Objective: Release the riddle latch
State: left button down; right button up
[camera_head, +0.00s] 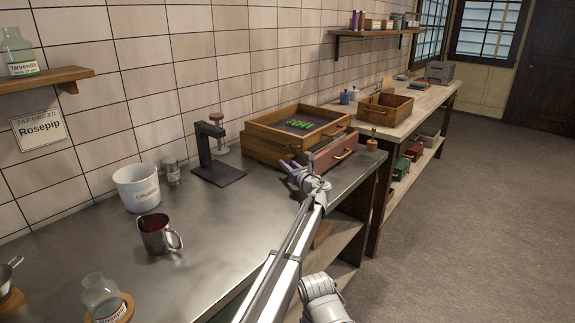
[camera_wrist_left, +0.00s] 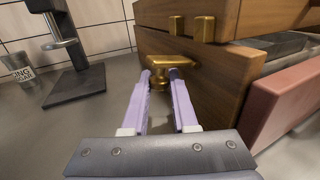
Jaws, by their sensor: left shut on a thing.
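The wooden puzzle box (camera_head: 268,147) stands on the metal bench, with glowing green marks (camera_head: 312,133) in its top tray. A brass latch (camera_wrist_left: 172,52) with a knob sits on its near side wall, in the left wrist view. My left gripper (camera_head: 288,166) has pale purple fingers, which are closed on the latch's knob in the left wrist view (camera_wrist_left: 161,76). The fingers and arm hide the latch in the head view. My right gripper is not in view.
A black press stand (camera_head: 215,165) stands left of the box. A white pot (camera_head: 138,188), a small glass jar (camera_head: 171,172) and a metal mug (camera_head: 157,236) with red contents are farther left. A second bench with an open wooden crate (camera_head: 385,109) lies beyond the box.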

pick_arm(q)
jog(key=shift+w+f+n+y+b, duration=0.1)
jog(key=shift+f+n+y+b, duration=0.25)
jog(key=shift+n+b, duration=0.25)
jog(key=shift+r, duration=0.1)
jog(key=c, duration=1)
grip_release()
